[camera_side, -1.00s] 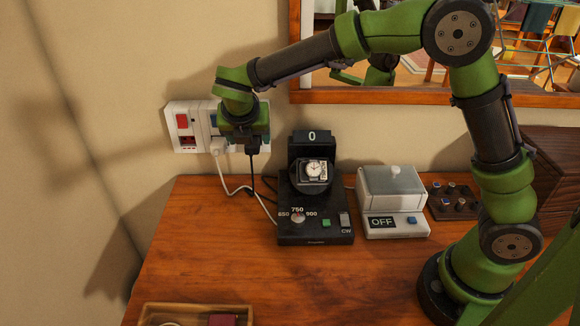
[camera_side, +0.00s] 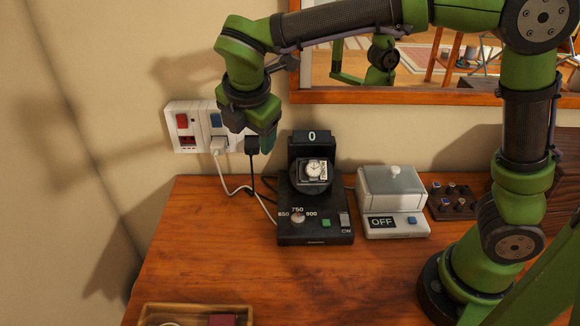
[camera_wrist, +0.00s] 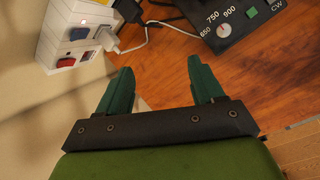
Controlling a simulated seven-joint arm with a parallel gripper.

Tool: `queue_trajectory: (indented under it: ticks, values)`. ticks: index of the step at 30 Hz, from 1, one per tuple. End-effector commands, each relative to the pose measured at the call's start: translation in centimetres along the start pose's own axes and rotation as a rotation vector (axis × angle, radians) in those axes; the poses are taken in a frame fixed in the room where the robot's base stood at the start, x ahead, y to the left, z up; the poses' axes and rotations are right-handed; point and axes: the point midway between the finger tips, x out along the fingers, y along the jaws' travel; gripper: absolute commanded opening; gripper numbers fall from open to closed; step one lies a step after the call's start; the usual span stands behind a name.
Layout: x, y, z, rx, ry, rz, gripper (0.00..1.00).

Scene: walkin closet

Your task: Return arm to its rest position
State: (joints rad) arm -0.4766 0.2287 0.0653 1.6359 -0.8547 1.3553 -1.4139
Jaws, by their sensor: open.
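My gripper (camera_side: 250,128) is in front of the wall socket panel at the left, above the back of the wooden table. In the wrist view my gripper (camera_wrist: 160,82) has its two green fingers apart with nothing between them. The socket panel (camera_side: 182,138) has a red and a blue switch; it also shows in the wrist view (camera_wrist: 65,42). A white plug (camera_side: 218,146) and a black plug (camera_side: 252,146) sit at the panel, partly close behind the fingers in the side view.
A black watch winder (camera_side: 315,225) with a watch and a "0" display stands on the table (camera_side: 230,270). Right of it are a grey box marked OFF (camera_side: 393,200) and a dark knob tray (camera_side: 455,203). A wooden tray (camera_side: 195,307) lies in front. A framed mirror (camera_side: 440,98) hangs behind.

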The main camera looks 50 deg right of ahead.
Motion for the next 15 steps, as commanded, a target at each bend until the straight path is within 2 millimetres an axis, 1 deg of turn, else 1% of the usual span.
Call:
queue_trajectory:
  ticks: [1, 5, 6, 8, 9, 11, 12, 15]
  values:
    - [-0.2, -1.4, 0.8, 0.161, 0.041, -0.011, 0.67]
    - [-0.7, -5.3, 2.4, 0.638, 0.156, -0.062, 0.67]
    - [-0.9, -6.6, 3.0, 0.796, 0.191, -0.082, 0.67]
    - [-1.3, -8.6, 3.9, 1.041, 0.246, -0.116, 0.67]
    - [-1.5, -10.0, 4.5, 1.210, 0.284, -0.141, 0.67]
    - [-1.9, -12.0, 5.2, 1.449, 0.339, -0.179, 0.67]
    - [-2.1, -13.3, 5.7, 1.596, 0.375, -0.202, 0.67]
    - [-2.4, -15.9, 6.8, 1.894, 0.460, -0.246, 0.67]
